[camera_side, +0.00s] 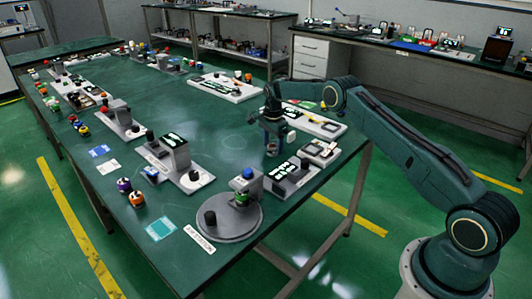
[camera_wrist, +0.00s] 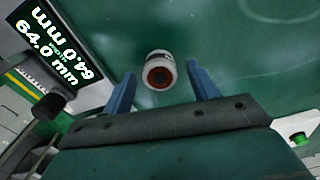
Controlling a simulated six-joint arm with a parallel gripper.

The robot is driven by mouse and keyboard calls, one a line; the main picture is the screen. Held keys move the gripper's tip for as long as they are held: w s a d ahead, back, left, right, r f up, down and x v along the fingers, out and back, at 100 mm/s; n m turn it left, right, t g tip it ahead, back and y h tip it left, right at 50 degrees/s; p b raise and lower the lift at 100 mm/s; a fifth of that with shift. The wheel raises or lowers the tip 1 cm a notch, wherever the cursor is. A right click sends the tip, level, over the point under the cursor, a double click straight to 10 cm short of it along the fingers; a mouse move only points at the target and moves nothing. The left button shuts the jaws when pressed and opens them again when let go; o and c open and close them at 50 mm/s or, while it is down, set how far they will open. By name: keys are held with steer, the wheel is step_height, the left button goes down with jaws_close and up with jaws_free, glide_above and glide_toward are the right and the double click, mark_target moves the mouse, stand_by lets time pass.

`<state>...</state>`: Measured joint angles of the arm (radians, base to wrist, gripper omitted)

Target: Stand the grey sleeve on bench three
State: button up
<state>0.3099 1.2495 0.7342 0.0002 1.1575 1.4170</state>
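A small pale grey cylinder (camera_wrist: 159,62), which looks like the grey sleeve, shows in the wrist view with a dark band and a dark red-brown centre. It lies between the two blue fingers of my gripper (camera_wrist: 161,69), with a gap on each side. In the side view my gripper (camera_side: 271,134) points down over the right part of the green table; a pale bit under it (camera_side: 271,149) may be the same sleeve. Whether the fingers are around it or above it I cannot tell. No label for bench three is readable.
A display reading 64.0 mm (camera_wrist: 55,45) stands left of the fingers in the wrist view. In the side view, a round grey plate (camera_side: 222,226) and a black-display device (camera_side: 292,172) are near the front. The table's middle (camera_side: 180,100) is clear.

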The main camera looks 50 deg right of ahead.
mark_target(273, 146)
steer(key=shift+r, duration=0.1)
step_height(273, 146, up, 12)
stand_by(1.0)
steer(key=shift+r, duration=0.2)
